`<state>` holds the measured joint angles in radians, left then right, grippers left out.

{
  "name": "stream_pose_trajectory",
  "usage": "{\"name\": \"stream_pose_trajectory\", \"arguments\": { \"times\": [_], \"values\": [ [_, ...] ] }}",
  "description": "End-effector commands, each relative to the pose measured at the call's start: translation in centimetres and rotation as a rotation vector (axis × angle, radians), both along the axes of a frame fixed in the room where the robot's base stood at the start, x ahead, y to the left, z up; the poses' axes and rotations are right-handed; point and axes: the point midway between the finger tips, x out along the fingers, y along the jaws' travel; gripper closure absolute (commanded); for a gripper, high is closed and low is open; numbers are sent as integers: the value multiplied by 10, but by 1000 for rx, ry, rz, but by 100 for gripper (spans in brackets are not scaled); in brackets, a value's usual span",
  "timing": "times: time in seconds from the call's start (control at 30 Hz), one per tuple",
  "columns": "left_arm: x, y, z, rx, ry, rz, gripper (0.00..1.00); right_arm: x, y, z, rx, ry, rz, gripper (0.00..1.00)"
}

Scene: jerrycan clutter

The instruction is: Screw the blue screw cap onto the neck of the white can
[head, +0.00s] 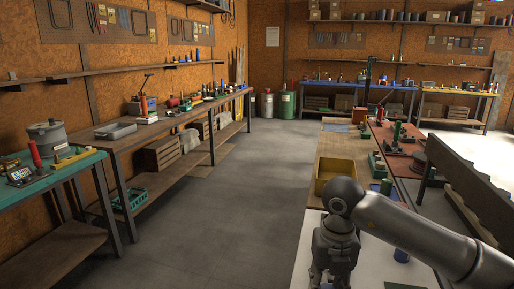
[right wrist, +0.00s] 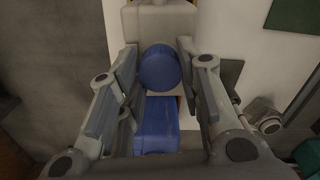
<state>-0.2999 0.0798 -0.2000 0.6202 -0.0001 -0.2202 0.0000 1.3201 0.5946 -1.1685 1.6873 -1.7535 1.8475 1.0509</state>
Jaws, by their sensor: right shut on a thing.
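The round blue screw cap (right wrist: 159,67) sits between the two fingers of my right gripper (right wrist: 158,72) in the right wrist view. The gripper is shut on it. The pale body of the white can (right wrist: 165,20) shows just beyond the cap. The cap overlaps the can in this view, and I cannot tell whether it is seated on the neck, which is hidden. In the head view my right gripper (head: 333,262) points down over the white tabletop (head: 308,232); cap and can are not discernible there. My left gripper is not in view.
A blue block-like object (right wrist: 155,125) lies below the cap in the right wrist view. The floor aisle (head: 225,215) to the left is clear.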

Motion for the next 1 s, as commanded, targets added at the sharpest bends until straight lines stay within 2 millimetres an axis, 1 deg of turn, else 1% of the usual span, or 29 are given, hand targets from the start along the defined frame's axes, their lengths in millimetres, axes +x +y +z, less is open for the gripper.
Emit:
{"name": "stream_pose_trajectory", "arguments": {
  "times": [0.1,0.2,0.57,0.67,0.83,1.0],
  "values": [
    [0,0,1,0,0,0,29,0,0,0,0,0,-109,88],
    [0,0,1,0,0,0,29,0,0,0,0,0,-158,88],
    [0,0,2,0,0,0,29,0,0,0,0,1,-192,88],
    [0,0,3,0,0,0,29,0,0,0,0,1,-286,88],
    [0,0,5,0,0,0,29,0,0,0,0,2,-490,88],
    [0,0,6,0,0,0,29,0,0,0,0,1,-598,88]
  ]
}}
